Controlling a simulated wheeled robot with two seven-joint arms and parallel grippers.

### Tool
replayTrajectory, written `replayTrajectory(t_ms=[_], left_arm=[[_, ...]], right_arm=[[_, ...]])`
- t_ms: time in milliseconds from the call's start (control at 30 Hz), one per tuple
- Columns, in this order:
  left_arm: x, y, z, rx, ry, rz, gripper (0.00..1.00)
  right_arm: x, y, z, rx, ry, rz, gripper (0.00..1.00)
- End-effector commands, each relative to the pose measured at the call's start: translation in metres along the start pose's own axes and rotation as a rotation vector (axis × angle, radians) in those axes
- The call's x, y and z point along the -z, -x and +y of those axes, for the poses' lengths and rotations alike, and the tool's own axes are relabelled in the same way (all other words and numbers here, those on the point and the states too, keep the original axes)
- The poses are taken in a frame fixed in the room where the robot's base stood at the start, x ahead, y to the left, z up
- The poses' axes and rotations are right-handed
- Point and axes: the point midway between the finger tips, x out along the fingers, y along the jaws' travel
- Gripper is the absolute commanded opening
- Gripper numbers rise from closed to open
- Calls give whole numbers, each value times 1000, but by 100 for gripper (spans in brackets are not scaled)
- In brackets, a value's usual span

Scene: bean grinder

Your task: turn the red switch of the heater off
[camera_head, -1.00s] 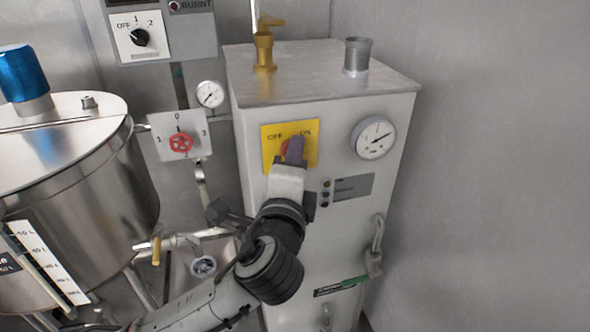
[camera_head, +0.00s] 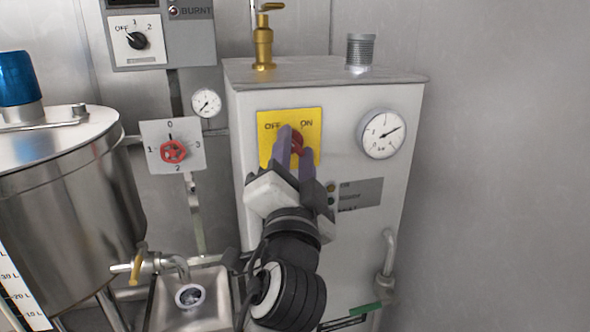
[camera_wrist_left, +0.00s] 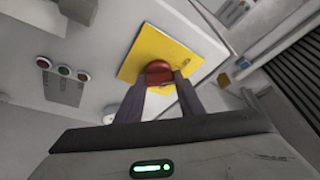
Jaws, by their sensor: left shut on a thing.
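The heater (camera_head: 350,265) is a tall off-white box on the right in the head view. Its red switch (camera_head: 298,141) sits on a yellow plate (camera_head: 311,121) marked OFF and ON. The switch handle appears to point up toward ON, though fingers partly cover it. My left gripper (camera_head: 294,145) is at the plate with one purple-grey finger on each side of the switch, shut on it. The left wrist view shows the red switch (camera_wrist_left: 159,73) between the fingertips (camera_wrist_left: 158,82) in front of the yellow plate (camera_wrist_left: 185,50). My right gripper is not in view.
A pressure gauge (camera_head: 382,134) and a label panel with indicator lights (camera_head: 360,194) are close to the plate. A brass tap (camera_head: 263,42) stands on the heater.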

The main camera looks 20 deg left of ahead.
Motion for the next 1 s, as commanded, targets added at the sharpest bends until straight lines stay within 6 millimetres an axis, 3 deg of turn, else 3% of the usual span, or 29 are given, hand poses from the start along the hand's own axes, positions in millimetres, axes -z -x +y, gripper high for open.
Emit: replayTrajectory(t_ms=[167,733,767,800,867,1000], left_arm=[[-2,1,3,19,54,-2,12],[0,0,2,29,81,0,12],[0,0,2,29,81,0,38],[0,0,2,29,81,0,44],[0,0,1,29,81,0,53],[0,0,1,30,80,0,53]], right_arm=[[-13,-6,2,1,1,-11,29],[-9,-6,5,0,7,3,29],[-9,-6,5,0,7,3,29],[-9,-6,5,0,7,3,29],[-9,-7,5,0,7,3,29],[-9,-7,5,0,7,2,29]])
